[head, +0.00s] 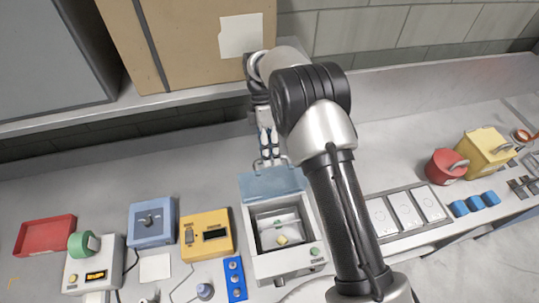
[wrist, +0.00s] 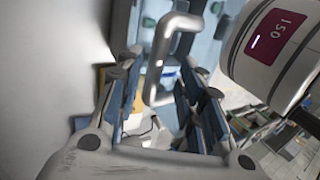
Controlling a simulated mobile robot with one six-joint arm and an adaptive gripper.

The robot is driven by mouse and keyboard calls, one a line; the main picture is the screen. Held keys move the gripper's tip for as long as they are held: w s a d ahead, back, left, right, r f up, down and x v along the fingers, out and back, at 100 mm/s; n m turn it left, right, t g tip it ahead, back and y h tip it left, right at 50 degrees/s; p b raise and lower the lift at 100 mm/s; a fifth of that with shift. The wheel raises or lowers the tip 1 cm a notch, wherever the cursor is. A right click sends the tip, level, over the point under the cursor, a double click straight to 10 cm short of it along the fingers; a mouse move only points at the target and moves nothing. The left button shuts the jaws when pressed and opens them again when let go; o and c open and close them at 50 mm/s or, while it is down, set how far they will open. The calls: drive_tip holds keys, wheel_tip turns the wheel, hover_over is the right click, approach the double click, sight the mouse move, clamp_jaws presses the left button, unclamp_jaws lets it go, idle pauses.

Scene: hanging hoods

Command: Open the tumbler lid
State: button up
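The tumbler is a light grey box (head: 284,262) in the lower middle of the head view. Its translucent blue lid (head: 272,183) stands raised at the back edge, so the inside shows, with a small yellow piece (head: 282,240) in it. A metal handle (head: 272,161) is at the lid's far edge. My gripper (head: 269,150) is just above that handle, pointing down at it. In the wrist view, the bent metal handle (wrist: 158,60) reaches between my open fingers (wrist: 158,100), with gaps on both sides. I see no clear grip on it.
Left of the tumbler are a yellow device (head: 208,252), a blue box (head: 152,234), a grey device with a green knob (head: 84,245) and a red tray (head: 45,236). A wall rises behind.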

wheel_tip(320, 180, up, 8)
drive_tip(key=shift+r, duration=0.25)
drive_tip(key=shift+s, duration=0.1)
idle(0.4)
